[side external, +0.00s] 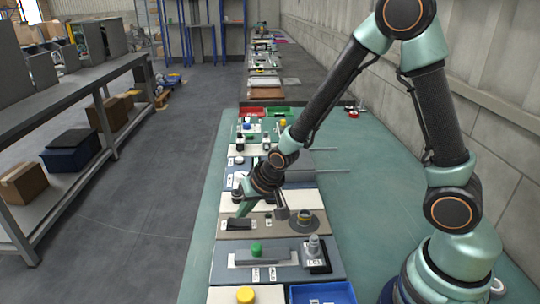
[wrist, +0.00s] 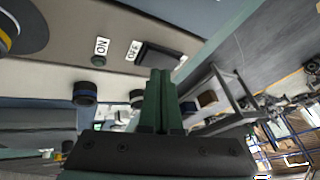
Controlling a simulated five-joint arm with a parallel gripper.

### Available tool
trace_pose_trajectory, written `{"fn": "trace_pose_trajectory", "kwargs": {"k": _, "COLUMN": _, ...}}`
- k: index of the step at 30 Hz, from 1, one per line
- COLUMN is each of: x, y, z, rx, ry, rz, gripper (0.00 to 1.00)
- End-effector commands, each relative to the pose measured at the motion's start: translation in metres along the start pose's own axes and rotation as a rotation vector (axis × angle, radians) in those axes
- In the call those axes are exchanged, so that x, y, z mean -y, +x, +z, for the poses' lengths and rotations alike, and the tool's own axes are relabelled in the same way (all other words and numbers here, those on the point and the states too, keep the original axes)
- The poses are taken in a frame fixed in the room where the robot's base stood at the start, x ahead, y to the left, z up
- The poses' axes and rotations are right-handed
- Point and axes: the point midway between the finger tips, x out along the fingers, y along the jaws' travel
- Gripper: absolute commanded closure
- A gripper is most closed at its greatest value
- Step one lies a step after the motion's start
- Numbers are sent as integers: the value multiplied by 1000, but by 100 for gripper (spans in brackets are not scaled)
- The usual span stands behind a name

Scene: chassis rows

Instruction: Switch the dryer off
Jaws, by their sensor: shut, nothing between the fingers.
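The panel under my gripper is a brown-grey plate (side external: 285,229) carrying a low black block (side external: 240,224) and a round dark part with a yellowish ring (side external: 305,221). In the wrist view, the black block (wrist: 160,56) lies beside an ON label (wrist: 102,46) and an OFF label (wrist: 134,50), both upside down. I cannot tell from any readable name which unit is the dryer, nor read its switch position. My gripper (side external: 242,210) is shut and empty, above and close to the block. Its green fingers (wrist: 160,74) point towards the block in the wrist view; contact cannot be told.
A grey-blue panel with a green knob (side external: 256,249) and an upright grey fitting (side external: 314,244) lies nearer the camera. A yellow knob (side external: 245,295) and a blue bin (side external: 323,293) are at the front. More panels run behind. The green tabletop (side external: 390,190) is bare at right.

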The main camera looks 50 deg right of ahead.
Motion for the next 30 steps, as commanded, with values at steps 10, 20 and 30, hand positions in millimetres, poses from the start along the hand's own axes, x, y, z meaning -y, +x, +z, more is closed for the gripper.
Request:
{"fn": "trace_pose_trajectory", "kwargs": {"k": 10, "x": 2, "y": -5, "z": -3, "rx": 0, "ry": 0, "rz": -1, "gripper": 100}}
{"fn": "trace_pose_trajectory", "kwargs": {"k": 20, "x": 10, "y": -20, "z": -12, "rx": -3, "ry": -1, "rz": -5, "gripper": 100}}
{"fn": "trace_pose_trajectory", "kwargs": {"k": 30, "x": 20, "y": -42, "z": -24, "rx": 0, "ry": 0, "rz": -6, "gripper": 100}}
